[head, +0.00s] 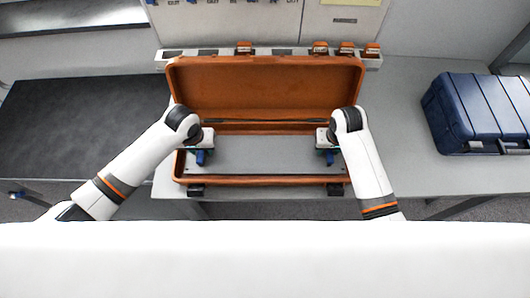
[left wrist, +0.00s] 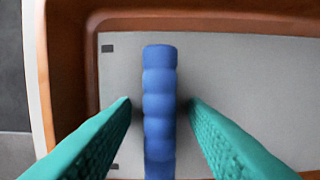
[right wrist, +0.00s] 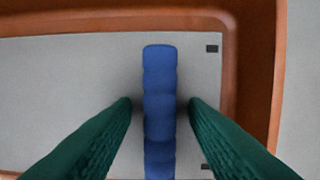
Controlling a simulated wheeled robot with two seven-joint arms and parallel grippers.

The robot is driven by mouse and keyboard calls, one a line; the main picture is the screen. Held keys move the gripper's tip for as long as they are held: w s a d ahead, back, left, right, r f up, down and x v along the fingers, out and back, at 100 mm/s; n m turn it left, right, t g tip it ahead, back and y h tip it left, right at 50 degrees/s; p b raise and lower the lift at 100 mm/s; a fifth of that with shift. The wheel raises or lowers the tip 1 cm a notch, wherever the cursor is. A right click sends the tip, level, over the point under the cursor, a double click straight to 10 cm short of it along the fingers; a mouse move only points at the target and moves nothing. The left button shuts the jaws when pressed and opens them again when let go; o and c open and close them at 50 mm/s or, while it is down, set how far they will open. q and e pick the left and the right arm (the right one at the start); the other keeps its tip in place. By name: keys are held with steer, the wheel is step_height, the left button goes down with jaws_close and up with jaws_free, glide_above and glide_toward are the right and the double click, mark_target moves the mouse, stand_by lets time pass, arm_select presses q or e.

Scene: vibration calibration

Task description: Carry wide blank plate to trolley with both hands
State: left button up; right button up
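The wide blank plate (head: 265,155) is a flat grey sheet lying inside an open orange case (head: 265,181). It carries two blue ribbed handles, the left one (left wrist: 160,85) and the right one (right wrist: 160,85). My left gripper (head: 203,150) is over the left handle, its green fingers open on both sides with gaps. My right gripper (head: 327,150) straddles the right handle the same way, open and not touching it. The wrists hide part of the plate in the head view. A dark-topped surface (head: 75,130) at the left may be the trolley.
The case stands on a grey bench (head: 400,120), its lid (head: 265,88) raised at the back. A blue toolbox (head: 480,110) sits on the right. A rail with several orange-topped blocks (head: 320,47) runs behind the lid. The dark surface is clear.

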arm_select(q)
jaws_close()
arm_select(e)
jaws_close()
arm_select(q)
steer(key=shift+w, duration=0.1)
arm_select(e)
steer(key=shift+w, duration=0.1)
stand_by(1.0)
